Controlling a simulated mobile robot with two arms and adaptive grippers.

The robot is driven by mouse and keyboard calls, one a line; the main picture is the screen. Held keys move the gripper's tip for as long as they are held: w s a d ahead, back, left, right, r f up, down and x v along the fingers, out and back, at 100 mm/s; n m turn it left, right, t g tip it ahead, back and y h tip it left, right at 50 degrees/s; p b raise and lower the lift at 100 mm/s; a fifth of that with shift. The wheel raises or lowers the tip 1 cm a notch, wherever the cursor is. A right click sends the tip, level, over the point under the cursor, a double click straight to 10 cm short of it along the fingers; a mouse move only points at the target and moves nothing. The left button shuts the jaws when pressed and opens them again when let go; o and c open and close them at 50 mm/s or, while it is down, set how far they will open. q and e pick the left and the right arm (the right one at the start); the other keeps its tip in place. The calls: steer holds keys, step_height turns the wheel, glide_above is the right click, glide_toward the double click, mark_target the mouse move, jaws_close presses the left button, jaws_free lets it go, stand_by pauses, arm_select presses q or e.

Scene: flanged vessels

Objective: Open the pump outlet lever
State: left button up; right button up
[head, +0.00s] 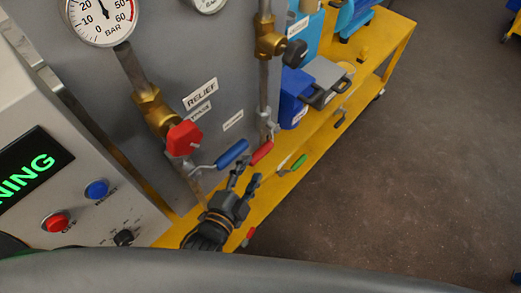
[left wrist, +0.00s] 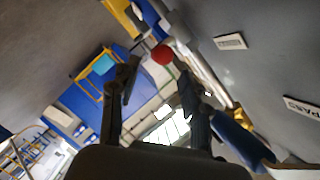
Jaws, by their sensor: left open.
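Two levers stick out from the pipes at the grey panel: a blue-handled lever (head: 232,153) and a red-handled lever (head: 262,152) just right of it. I cannot read which one is the pump outlet lever. My left gripper (head: 247,174) is open, just below and in front of these two handles, apparently empty. In the left wrist view the red handle (left wrist: 163,54) shows end-on, between and beyond the open fingertips (left wrist: 158,75). The blue handle (left wrist: 238,136) lies beside the right finger there. Contact cannot be told. My right gripper is not in view.
A green-handled lever (head: 298,163) is farther right by the yellow frame (head: 325,125). A control box (head: 75,190) stands left.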

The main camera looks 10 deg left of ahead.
mark_target(261, 153)
arm_select(q)
steer(key=x, duration=0.6)
steer(key=shift+w+p, duration=0.1)
steer(key=shift+p, duration=0.2)
steer(key=shift+w+d+f, duration=0.2)
steer(key=shift+w+f, duration=0.05)
steer(key=shift+w, duration=0.4)
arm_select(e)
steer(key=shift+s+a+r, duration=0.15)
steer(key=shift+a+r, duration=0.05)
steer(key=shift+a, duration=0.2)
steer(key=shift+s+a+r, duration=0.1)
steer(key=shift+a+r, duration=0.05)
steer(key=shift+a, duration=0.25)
arm_select(q)
steer(key=shift+c, duration=0.4)
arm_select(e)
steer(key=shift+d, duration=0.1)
arm_select(q)
jaws_close()
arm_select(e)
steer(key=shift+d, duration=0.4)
